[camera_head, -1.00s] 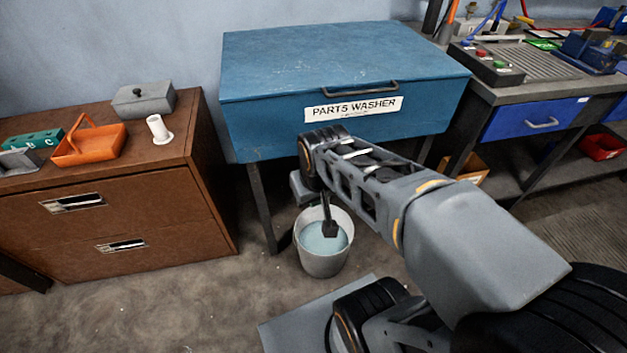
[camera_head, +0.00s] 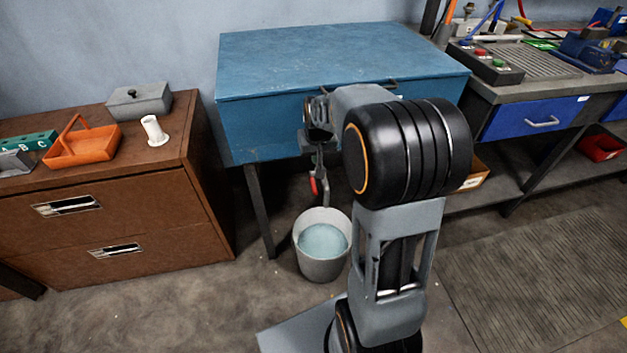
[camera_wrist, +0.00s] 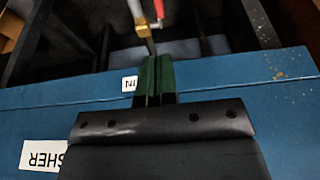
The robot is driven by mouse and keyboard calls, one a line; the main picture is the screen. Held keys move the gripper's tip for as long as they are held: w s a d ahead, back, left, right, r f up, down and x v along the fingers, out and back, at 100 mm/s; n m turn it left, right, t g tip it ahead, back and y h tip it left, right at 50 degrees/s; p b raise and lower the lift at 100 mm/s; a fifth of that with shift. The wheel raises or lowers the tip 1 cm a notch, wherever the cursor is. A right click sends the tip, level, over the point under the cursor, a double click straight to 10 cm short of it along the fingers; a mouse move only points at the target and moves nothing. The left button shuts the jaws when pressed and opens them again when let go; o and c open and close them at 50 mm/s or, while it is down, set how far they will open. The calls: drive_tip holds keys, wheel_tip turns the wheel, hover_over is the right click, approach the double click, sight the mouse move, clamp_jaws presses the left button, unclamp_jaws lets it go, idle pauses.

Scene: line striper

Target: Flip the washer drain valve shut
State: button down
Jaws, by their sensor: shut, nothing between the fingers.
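The drain valve's red handle (camera_head: 313,186) shows below the blue parts washer (camera_head: 340,55) and appears to hang down alongside the drain pipe. In the wrist view the red handle (camera_wrist: 159,9) is at the top edge, beside the pale pipe and the brass valve body (camera_wrist: 142,26). My gripper (camera_wrist: 154,62) has its dark green fingers together and empty, pointing toward the brass body. The fingertips look just short of the valve; I cannot tell whether they touch it. In the head view my arm hides part of the washer front and most of my gripper.
A grey bucket (camera_head: 319,268) with pale liquid stands under the valve. A brown cabinet (camera_head: 120,215) is at left, holding an orange basket (camera_head: 82,147). A workbench with a blue drawer (camera_head: 535,118) is at right. Open floor lies right of my arm.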

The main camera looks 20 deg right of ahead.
drive_tip(key=b, duration=0.3)
approach(313, 185)
drive_tip(key=x, duration=0.5)
drive_tip(key=shift+w, duration=0.35)
drive_tip(key=shift+f+b, duration=0.45)
drive_tip(key=shift+f, duration=0.4)
